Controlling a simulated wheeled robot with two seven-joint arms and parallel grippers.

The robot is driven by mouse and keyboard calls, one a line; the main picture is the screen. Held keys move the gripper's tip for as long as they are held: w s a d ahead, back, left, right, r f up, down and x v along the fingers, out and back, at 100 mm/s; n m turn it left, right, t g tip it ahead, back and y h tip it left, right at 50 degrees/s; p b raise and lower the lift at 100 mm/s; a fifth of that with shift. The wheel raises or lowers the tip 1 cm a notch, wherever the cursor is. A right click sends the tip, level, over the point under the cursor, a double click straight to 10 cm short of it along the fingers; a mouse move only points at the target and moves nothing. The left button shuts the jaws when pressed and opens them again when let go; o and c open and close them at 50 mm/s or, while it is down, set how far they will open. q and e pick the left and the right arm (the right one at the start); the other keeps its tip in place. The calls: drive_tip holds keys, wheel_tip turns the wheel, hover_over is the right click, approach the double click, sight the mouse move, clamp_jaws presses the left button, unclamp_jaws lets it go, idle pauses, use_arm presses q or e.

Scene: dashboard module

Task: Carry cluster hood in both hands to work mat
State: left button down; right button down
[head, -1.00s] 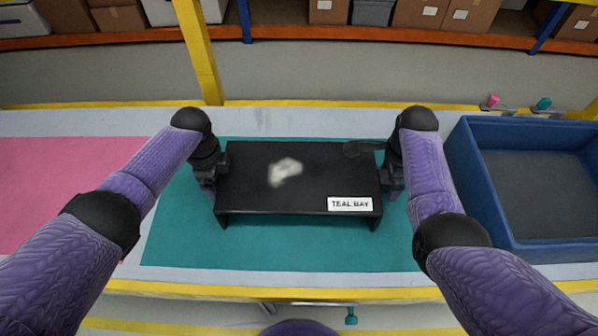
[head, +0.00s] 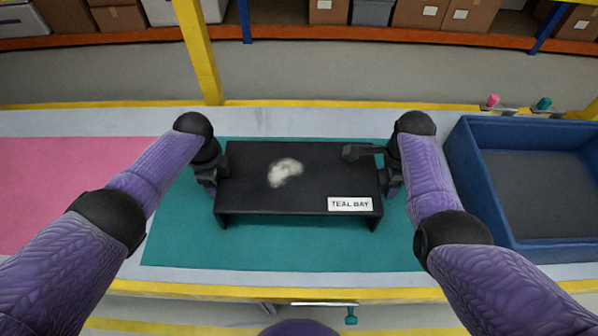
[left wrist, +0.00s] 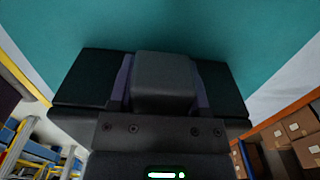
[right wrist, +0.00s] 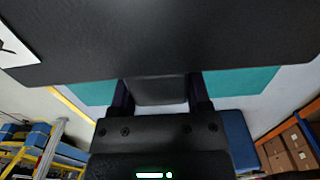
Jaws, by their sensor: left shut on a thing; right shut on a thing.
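The cluster hood (head: 250,190) is a black, shelf-like piece with a pale smudge on top and a white "TEAL BAY" label at its front right. It is over the teal mat (head: 180,240); I cannot tell whether it touches it. My left gripper (head: 216,175) is shut on its left end. My right gripper (head: 386,172) is shut on its right end. In the right wrist view the hood's dark panel (right wrist: 180,45) fills the top, with the fingers at its edge. In the left wrist view a dark block sits between the fingers (left wrist: 163,85), over teal.
A pink mat (head: 60,190) lies to the left of the teal mat. A blue bin (head: 465,170) stands at the right. A yellow post (head: 200,60) rises behind the bench. Pink and teal knobs (head: 543,103) are at the back right.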

use_arm(q)
drive_tip(key=shift+r, duration=0.1)
use_arm(e)
drive_tip(key=shift+r, duration=0.1)
